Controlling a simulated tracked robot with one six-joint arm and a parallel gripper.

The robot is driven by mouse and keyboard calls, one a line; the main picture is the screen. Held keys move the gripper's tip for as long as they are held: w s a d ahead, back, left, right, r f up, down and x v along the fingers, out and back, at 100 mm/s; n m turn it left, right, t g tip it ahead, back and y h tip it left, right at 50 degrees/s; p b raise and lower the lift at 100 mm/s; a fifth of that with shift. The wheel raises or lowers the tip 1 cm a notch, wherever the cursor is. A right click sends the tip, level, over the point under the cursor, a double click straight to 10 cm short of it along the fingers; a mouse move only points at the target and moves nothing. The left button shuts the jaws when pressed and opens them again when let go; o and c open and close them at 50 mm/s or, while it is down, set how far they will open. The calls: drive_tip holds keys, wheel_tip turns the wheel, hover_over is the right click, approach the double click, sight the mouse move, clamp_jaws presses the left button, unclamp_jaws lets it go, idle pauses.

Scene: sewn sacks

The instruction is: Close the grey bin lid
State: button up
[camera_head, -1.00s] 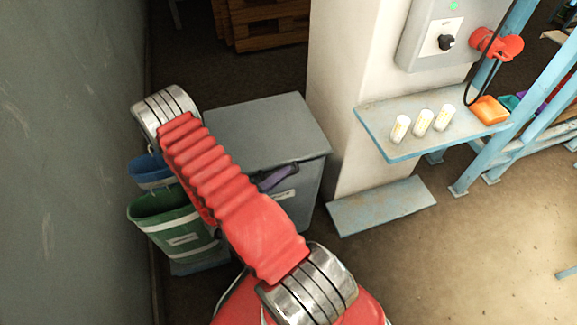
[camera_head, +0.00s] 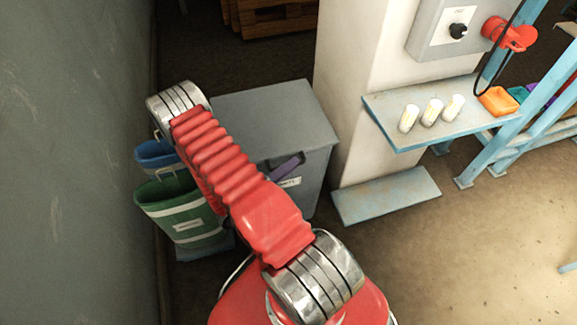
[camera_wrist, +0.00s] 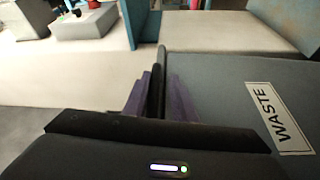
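The grey bin (camera_head: 318,175) stands against the white pillar, partly behind my red arm. Its flat grey lid (camera_head: 285,110) lies level across the top, down on the bin as far as I can see. My gripper (camera_head: 289,164), with purple fingers, is at the front of the bin, just below the lid's front edge. The bin's front with a WASTE label (camera_wrist: 281,117) is on the right there. Whether the fingers touch the bin is unclear.
A green bucket (camera_head: 172,212) and a blue bucket (camera_head: 153,152) stand left of the bin beside a dark wall. A pale blue shelf (camera_head: 400,136) with three white cups (camera_head: 432,112) is on the right. Open floor (camera_head: 480,250) lies at the right front.

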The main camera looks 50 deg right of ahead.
drive_tip(key=shift+w+a, duration=0.2)
drive_tip(key=shift+a, duration=0.2)
drive_tip(key=v, duration=1.3)
drive_tip(key=shift+s+f, duration=0.1)
drive_tip(key=shift+f, duration=0.05)
idle(0.5)
